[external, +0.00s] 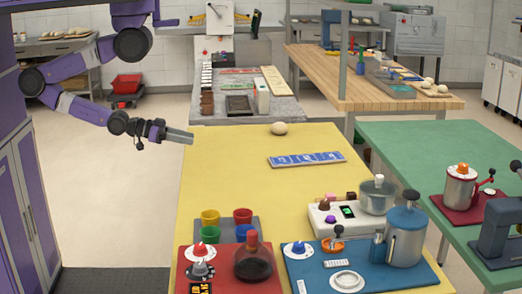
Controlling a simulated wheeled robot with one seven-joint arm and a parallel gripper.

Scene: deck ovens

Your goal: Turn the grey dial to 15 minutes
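The grey dial (200,271) sits on the red mat (222,287) at the front left of the yellow table, just in front of a dial with a red knob and white face (202,252). Its markings and pointer are too small to read. My gripper (190,137) is high at the left, over the far left edge of the yellow table, pointing right. It is well apart from the grey dial. No object shows in it. Its fingers are seen side-on, so I cannot tell whether they are open or shut.
A dark round flask with a red top (253,261) stands right of the grey dial. Several coloured cups (210,217) stand behind it. A blue mat (408,283) with a blue dial (298,249) and a jug lies right. The yellow table's middle left (225,175) is clear.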

